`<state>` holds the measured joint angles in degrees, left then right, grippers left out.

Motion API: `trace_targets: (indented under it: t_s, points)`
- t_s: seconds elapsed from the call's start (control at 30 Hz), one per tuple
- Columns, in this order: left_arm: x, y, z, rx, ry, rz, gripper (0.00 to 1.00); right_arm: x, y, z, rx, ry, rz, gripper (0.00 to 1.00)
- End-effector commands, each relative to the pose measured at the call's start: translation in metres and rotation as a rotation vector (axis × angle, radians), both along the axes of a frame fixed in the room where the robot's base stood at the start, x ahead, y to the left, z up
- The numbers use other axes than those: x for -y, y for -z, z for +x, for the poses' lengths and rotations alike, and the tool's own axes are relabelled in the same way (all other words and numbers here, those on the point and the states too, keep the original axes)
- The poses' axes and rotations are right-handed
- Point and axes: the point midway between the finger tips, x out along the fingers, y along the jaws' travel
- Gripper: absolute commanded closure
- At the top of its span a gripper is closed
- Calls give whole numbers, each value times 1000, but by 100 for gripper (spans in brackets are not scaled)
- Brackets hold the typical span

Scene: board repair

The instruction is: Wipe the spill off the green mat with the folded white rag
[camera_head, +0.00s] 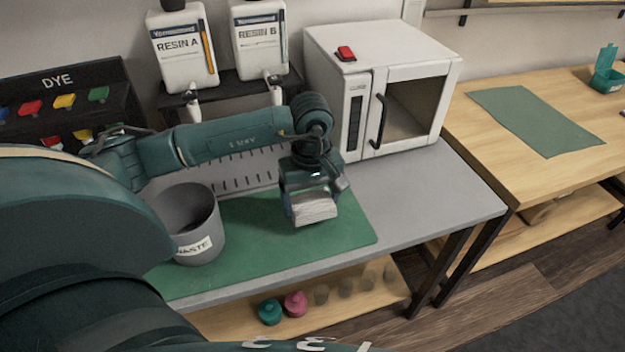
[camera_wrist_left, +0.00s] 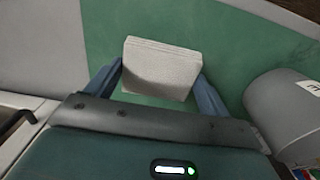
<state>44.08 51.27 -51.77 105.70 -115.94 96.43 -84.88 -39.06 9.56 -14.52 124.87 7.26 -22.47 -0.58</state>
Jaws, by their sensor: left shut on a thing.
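The folded white rag (camera_head: 313,209) is between the fingers of my left gripper (camera_head: 312,200), which is shut on it over the green mat (camera_head: 345,232). In the left wrist view the rag (camera_wrist_left: 160,70) fills the space between the two blue fingers of the gripper (camera_wrist_left: 160,88). I cannot tell whether the rag touches the mat. No clear spill shows on the visible mat (camera_wrist_left: 230,45); part of the mat is hidden by the rag, gripper and bin. My right gripper is not in view.
A grey waste bin (camera_head: 190,225) stands on the mat left of the gripper. A white oven (camera_head: 375,85) with a red object (camera_head: 346,53) on top stands behind right. Resin A (camera_head: 182,48) and Resin B (camera_head: 260,40) bottles stand behind. The grey table (camera_head: 430,190) is clear at right.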

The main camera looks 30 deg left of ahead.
Motion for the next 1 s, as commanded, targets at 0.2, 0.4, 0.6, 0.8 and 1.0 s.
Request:
trace_targets:
  t_s: [0.2,0.4,0.6,0.8,1.0]
  points:
    - [-2,-23,1,2,-10,1,37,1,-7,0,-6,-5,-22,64]
    - [-3,-36,1,1,-16,1,37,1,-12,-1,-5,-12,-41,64]
    - [-4,-37,1,0,-17,1,37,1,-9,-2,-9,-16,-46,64]
    - [-3,-37,1,1,-16,1,37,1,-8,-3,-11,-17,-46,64]
    - [-2,-38,1,1,-6,0,37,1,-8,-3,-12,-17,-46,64]
